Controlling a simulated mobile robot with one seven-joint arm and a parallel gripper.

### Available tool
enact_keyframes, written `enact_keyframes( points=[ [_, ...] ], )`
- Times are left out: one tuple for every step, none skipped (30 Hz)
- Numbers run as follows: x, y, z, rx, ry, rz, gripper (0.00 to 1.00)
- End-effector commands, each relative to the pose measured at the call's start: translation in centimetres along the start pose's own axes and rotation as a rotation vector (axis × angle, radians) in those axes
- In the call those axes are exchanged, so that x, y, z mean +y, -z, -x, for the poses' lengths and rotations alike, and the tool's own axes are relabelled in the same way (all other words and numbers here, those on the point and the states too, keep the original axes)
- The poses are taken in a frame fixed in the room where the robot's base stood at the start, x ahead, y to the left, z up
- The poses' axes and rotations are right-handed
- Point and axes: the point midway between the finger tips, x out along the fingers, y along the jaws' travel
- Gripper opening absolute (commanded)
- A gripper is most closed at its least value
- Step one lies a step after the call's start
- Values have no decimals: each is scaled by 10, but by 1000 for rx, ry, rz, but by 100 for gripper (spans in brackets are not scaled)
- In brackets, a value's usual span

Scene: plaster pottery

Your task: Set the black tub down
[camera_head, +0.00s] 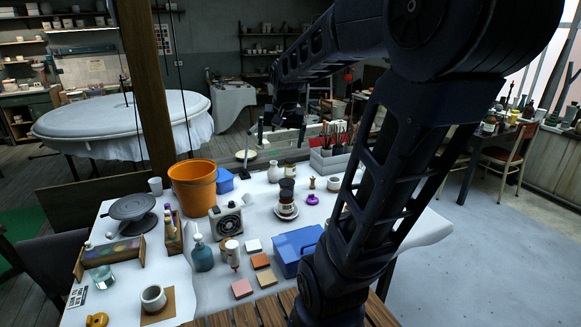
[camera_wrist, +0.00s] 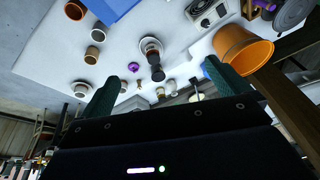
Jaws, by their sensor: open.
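The black tub (camera_head: 287,186) stands upright in the middle of the white-covered table. It appears stacked on a labelled jar, which stands on a pale saucer (camera_head: 286,213). In the wrist view, the black tub (camera_wrist: 158,73) shows between and beyond my finger lines, with the pale saucer (camera_wrist: 151,44) under the stack. My gripper (camera_head: 281,132) is above and behind the stack in the head view, apart from it. In the wrist view, my gripper (camera_wrist: 165,90) has its two green fingers spread wide, with nothing held between them.
An orange bucket (camera_head: 193,188) and a grey fan heater (camera_head: 226,220) stand left of the stack. A blue box (camera_head: 297,250) is in front. A purple item (camera_head: 312,199) lies close on the right. A grey caddy (camera_head: 330,163) of tools stands behind. Bare cloth surrounds the saucer.

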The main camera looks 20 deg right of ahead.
Motion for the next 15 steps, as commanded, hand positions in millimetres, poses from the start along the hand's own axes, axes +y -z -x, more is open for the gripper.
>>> enact_keyframes(
  points=[
    [2,-16,6,13,4,34,100],
    [3,-24,8,19,6,56,100],
    [5,-35,11,26,8,83,100],
    [6,-43,13,32,9,105,100],
    [7,-52,14,37,10,125,100],
    [9,-63,16,46,11,154,100],
    [10,-71,17,51,12,176,100],
    [12,-79,18,57,12,196,100],
    [14,-89,18,64,12,224,100],
    [15,-96,18,70,13,242,100],
    [17,-103,19,75,13,260,100],
    [19,-111,18,81,12,281,100],
    [20,-116,19,86,12,297,100],
    [21,-121,18,89,12,310,100],
    [23,-127,18,93,11,325,100]
  ],
)
